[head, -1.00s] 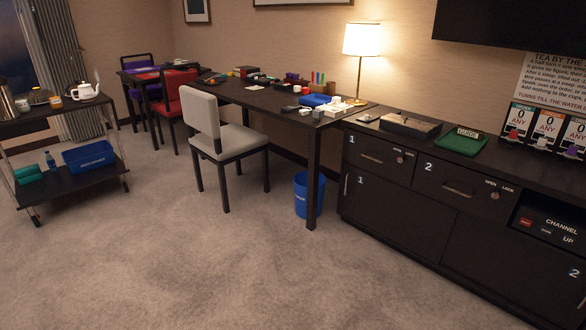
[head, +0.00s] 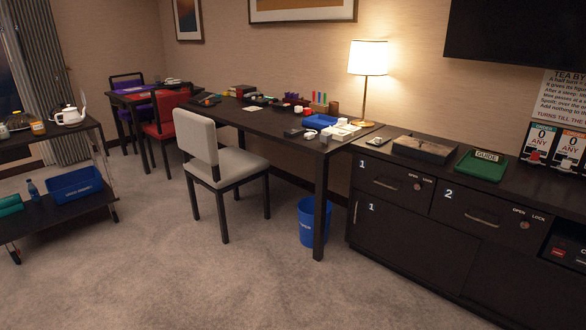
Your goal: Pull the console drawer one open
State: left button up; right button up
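The dark console (head: 400,235) stands along the right wall in the head view. Its drawer one (head: 388,184), at the upper left of the console front and marked 1, is closed and flush. It has a metal bar handle (head: 385,185) and, at its upper right, a small round lock (head: 417,186) beside OPEN and LOCK lettering. The lock's setting is too small to read. Drawer two (head: 486,216), to its right, is also closed. Neither of my grippers shows in this view.
A blue bin (head: 311,222) stands on the floor under the desk (head: 262,120), left of the console. A grey chair (head: 222,165) stands before the desk. A trolley (head: 60,215) is at the left. The carpet before the console is clear.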

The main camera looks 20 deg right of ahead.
aim_at(389, 181)
jog(key=u, duration=0.3)
jog(key=i, duration=2.1)
jog(key=z, duration=1.3)
jog(key=i, duration=1)
jog(key=z, duration=1.25)
jog(key=i, duration=1.1)
